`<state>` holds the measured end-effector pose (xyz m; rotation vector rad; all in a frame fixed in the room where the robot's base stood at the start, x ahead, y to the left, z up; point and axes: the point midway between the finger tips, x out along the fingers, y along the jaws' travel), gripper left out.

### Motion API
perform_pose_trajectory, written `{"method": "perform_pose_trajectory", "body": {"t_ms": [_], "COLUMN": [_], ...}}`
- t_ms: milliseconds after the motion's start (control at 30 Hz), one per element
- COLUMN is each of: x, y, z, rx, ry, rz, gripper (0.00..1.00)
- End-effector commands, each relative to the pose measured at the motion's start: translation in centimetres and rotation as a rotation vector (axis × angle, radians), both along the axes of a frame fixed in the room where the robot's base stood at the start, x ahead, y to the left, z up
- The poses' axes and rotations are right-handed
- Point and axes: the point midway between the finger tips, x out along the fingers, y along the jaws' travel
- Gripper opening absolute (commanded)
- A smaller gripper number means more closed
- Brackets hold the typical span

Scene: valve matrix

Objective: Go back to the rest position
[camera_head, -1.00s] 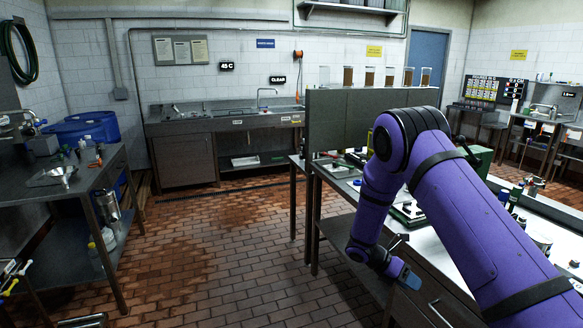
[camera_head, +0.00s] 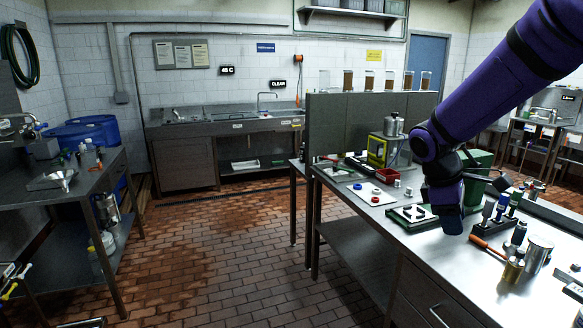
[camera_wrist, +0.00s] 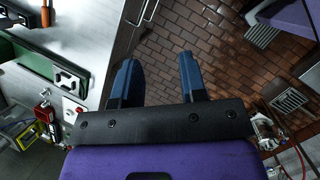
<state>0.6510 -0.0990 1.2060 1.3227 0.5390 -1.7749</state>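My purple arm reaches in from the upper right of the head view and bends down over the workbench (camera_head: 395,235). In the wrist view, my gripper (camera_wrist: 159,62) has two blue fingers set well apart. Nothing is between them; the brick floor (camera_wrist: 180,30) and the bench edge show beyond.
A grey panel (camera_head: 345,122) with glasses stands behind. A side table (camera_head: 88,180) is at left. The floor between is clear.

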Motion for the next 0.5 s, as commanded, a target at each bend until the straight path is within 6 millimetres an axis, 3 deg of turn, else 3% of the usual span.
{"method": "perform_pose_trajectory", "body": {"t_ms": [200, 500], "x": [-4.7, -11.5], "y": [0.3, 1.1], "z": [4.5, 8.6], "rx": [0.091, 0.233], "ry": [-0.175, -0.390], "rz": [-0.188, -0.447], "gripper": [0.39, 0.39]}}
